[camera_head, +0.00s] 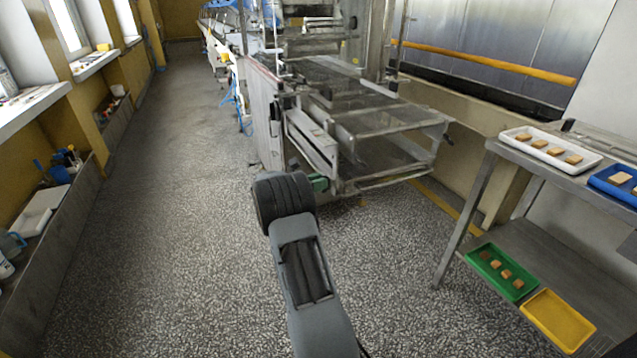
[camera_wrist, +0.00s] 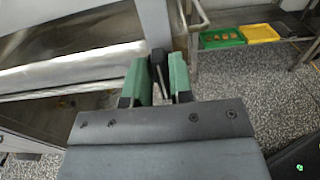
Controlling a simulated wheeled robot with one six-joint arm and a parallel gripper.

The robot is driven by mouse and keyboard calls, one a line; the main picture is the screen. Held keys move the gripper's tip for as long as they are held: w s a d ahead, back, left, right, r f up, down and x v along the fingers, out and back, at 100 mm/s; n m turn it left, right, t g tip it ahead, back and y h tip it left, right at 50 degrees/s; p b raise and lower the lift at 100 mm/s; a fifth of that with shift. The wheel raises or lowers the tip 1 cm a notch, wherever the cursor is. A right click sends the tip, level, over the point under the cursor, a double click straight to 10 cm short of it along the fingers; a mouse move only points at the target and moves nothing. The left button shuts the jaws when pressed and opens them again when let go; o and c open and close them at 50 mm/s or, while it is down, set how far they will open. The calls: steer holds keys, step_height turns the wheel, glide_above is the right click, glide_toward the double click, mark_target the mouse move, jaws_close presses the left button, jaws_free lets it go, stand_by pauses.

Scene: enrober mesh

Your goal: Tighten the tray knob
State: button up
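In the wrist view, a small black knob (camera_wrist: 158,57) shows at the tips of my gripper (camera_wrist: 160,68), between its two green fingers. The fingers stand apart, and the knob fills about the whole gap between their tips. I cannot tell whether they press on it. Thin metal rods show in the gap below the knob. In the head view, my gripper (camera_head: 319,183) is at the near lower left corner of the metal enrober frame (camera_head: 325,150), with a green finger showing beside my dark wrist. The knob is not clearly seen there.
A steel table (camera_head: 462,232) stands at the right, with a white tray (camera_head: 518,133) and blue tray on top, and a green tray (camera_head: 481,263) and yellow tray (camera_head: 560,322) on its lower shelf. A ledge lines the left wall. The speckled floor (camera_head: 165,220) between is clear.

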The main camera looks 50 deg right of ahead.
jaws_close()
steer(key=m+b, duration=0.5)
steer(key=m, duration=0.1)
steer(key=s+f+m+b, duration=0.1)
steer(key=m+b, duration=0.4)
steer(key=m, duration=0.1)
steer(key=m+b, duration=0.5)
steer(key=b, duration=0.1)
steer(key=shift+s+a+f+m, duration=0.2)
steer(key=shift+a+f+m, duration=0.15)
steer(key=shift+f+m, duration=0.05)
stand_by(0.3)
steer(key=shift+o, duration=1.8)
jaws_free()
steer(key=shift+r, duration=0.1)
